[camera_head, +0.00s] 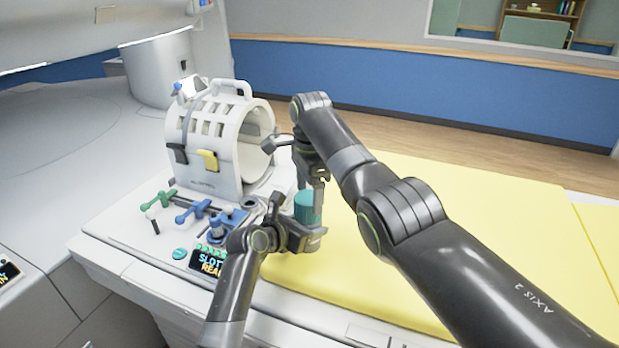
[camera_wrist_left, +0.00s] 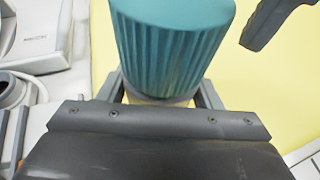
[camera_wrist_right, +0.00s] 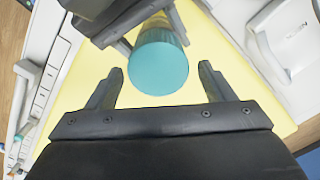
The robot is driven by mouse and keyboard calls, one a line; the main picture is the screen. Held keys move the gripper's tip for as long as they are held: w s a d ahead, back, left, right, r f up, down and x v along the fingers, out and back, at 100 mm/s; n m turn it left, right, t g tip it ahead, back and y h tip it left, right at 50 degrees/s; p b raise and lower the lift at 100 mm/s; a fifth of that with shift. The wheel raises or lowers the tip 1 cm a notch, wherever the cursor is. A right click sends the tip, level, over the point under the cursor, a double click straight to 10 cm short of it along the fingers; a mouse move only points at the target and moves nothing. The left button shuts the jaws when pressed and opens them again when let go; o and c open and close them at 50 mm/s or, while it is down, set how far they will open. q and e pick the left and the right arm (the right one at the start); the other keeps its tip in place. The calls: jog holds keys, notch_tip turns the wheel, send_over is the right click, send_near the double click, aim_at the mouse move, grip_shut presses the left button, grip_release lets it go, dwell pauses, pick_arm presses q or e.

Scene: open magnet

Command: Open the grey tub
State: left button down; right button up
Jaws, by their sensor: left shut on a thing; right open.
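The tub's ribbed teal lid (camera_head: 306,207) shows over the yellow pad in the head view. In the left wrist view the lid (camera_wrist_left: 172,45) sits on a pale grey tub body (camera_wrist_left: 158,100), mostly hidden by the jaws. My left gripper (camera_head: 305,238) is shut on the tub body below the lid. My right gripper (camera_head: 316,182) is above the lid, pointing down, open and empty. In the right wrist view the round lid top (camera_wrist_right: 158,68) lies between and beyond the two open fingertips, apart from them.
A white head coil (camera_head: 222,140) stands behind on the left. Blue and green T-handled pieces (camera_head: 195,211) and a small display (camera_head: 208,262) are at the left on the white board. The yellow pad (camera_head: 440,220) is clear on the right.

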aim_at(307, 196)
jog(key=shift+f, duration=1.7)
jog(key=c, duration=1)
jog(key=shift+o, duration=0.2)
jog(key=n, duration=0.4)
jog(key=shift+w+a+r, duration=0.1)
jog(key=n, duration=0.9)
jog(key=shift+a+n, duration=0.1)
jog(key=shift+n, duration=0.2)
jog(key=n, duration=0.3)
jog(key=shift+a, duration=0.1)
